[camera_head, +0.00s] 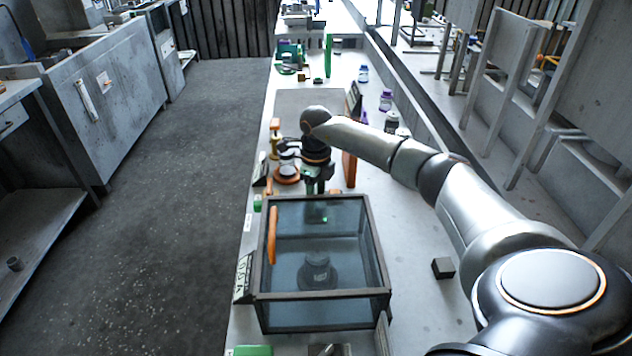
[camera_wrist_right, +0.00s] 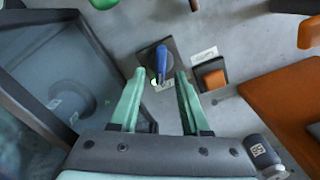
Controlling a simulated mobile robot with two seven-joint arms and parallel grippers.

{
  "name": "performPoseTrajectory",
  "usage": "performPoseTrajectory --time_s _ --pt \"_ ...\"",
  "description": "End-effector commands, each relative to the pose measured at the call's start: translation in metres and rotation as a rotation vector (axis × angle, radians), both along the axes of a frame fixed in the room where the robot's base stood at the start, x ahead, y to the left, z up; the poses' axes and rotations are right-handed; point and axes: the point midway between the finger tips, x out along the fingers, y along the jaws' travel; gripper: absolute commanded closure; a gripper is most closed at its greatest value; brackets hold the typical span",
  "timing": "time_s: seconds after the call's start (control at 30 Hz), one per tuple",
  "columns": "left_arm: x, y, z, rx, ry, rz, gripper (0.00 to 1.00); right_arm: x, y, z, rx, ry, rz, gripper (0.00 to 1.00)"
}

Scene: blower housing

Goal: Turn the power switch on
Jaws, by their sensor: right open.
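A blue lever (camera_wrist_right: 161,58) stands on a dark square plate (camera_wrist_right: 174,76) on the bench in the right wrist view. It looks like the power switch, but I cannot read its label. My right gripper (camera_wrist_right: 160,76) has green fingers, spread open, with the lever showing between and just beyond their tips. I cannot tell whether either finger touches it. In the head view the right gripper (camera_head: 317,184) points down behind the glass-walled box, and the lever is hidden there. My left gripper is not in view.
The dark-framed glass box (camera_head: 377,255) stands close in front of the right gripper. A small orange block on a black base (camera_wrist_right: 213,79) sits right of the lever. An orange panel (camera_wrist_right: 282,105) is further right. Bottles (camera_head: 386,100) stand along the bench's right side.

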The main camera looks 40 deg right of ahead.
Motion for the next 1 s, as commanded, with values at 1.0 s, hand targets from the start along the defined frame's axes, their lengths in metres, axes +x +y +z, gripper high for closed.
performPoseTrajectory --time_s 1.0 --pt "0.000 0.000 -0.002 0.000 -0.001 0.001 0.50 0.000 0.000 0.112 -0.001 -0.001 -0.001 0.54"
